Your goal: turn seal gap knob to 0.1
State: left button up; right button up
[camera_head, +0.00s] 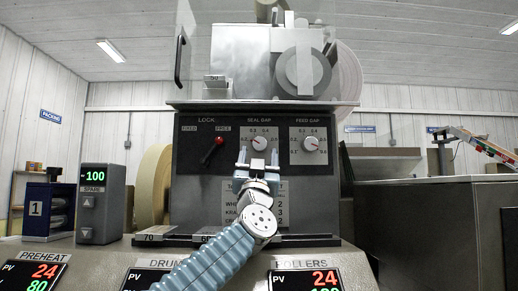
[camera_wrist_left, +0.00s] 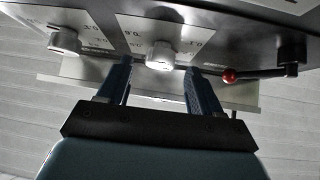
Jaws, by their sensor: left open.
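The seal gap knob (camera_head: 259,143) is a small pale round knob on a white dial plate on the dark control panel. My left gripper (camera_head: 258,157) is open just below and in front of it, its fingers pointing up at the panel. In the left wrist view, where the panel appears turned over, the seal gap knob (camera_wrist_left: 160,56) shows between and just beyond the two fingertips (camera_wrist_left: 158,70). The fingers look apart from the knob, with nothing held. The knob's exact setting is too small to read. My right gripper is in neither view.
The similar feed gap knob (camera_head: 311,143) sits close on the right. The red-tipped lock lever (camera_head: 219,140) sits on the left. A printed table (camera_head: 238,212) lies below, partly hidden by my left arm. The machine's ledge (camera_head: 265,104) overhangs the panel.

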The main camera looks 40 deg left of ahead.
aim_at(259, 145)
pick_arm(q)
jog(key=shift+p+x, duration=0.45)
jog(key=shift+x, duration=0.75)
jog(key=shift+w+r, duration=0.1)
jog(key=shift+r, duration=0.1)
jog(key=c, duration=1.1)
jog(key=shift+o, duration=0.2)
jog(key=shift+n, duration=0.3)
